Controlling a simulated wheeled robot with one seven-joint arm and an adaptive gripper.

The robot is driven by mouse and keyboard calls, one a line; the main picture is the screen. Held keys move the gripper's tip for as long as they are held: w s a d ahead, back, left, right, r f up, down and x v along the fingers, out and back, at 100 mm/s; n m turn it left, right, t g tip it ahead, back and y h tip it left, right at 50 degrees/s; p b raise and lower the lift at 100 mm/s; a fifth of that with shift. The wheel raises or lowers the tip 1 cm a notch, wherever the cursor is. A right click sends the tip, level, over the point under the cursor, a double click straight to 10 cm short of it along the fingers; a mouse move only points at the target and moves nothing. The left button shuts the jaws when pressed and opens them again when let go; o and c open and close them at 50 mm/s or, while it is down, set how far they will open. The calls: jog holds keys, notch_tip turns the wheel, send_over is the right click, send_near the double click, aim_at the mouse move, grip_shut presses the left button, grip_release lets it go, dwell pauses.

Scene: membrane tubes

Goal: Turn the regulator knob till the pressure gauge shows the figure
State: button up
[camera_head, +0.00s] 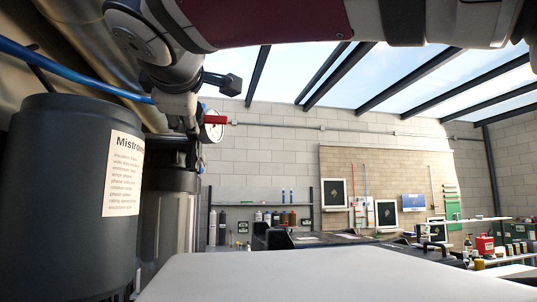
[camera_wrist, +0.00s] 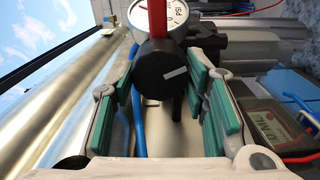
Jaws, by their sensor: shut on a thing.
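The regulator knob (camera_wrist: 160,72) is a round black cap with a pale line slanting up to the right. My gripper (camera_wrist: 165,62) has its teal-padded fingers on either side of the knob, shut on it. The pressure gauge (camera_wrist: 177,14) is a white dial marked PSI, just beyond the knob at the top of the wrist view. A red bar (camera_wrist: 157,18) covers part of the dial, and its top is cut off; I cannot read the needle. In the head view the gauge (camera_head: 212,128) shows nearly edge-on beside my wrist, its face unreadable.
A blue hose (camera_wrist: 138,115) runs below the knob, and a steel pipe (camera_wrist: 60,85) lies to the left. A small display box (camera_wrist: 268,122) is at the right. In the head view, a large dark labelled canister (camera_head: 55,190) stands close at the left.

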jog(key=shift+m, duration=0.3)
dwell(0.4)
jog(key=o, duration=1.2)
jog(key=shift+c, duration=0.2)
jog(key=v, duration=1.2)
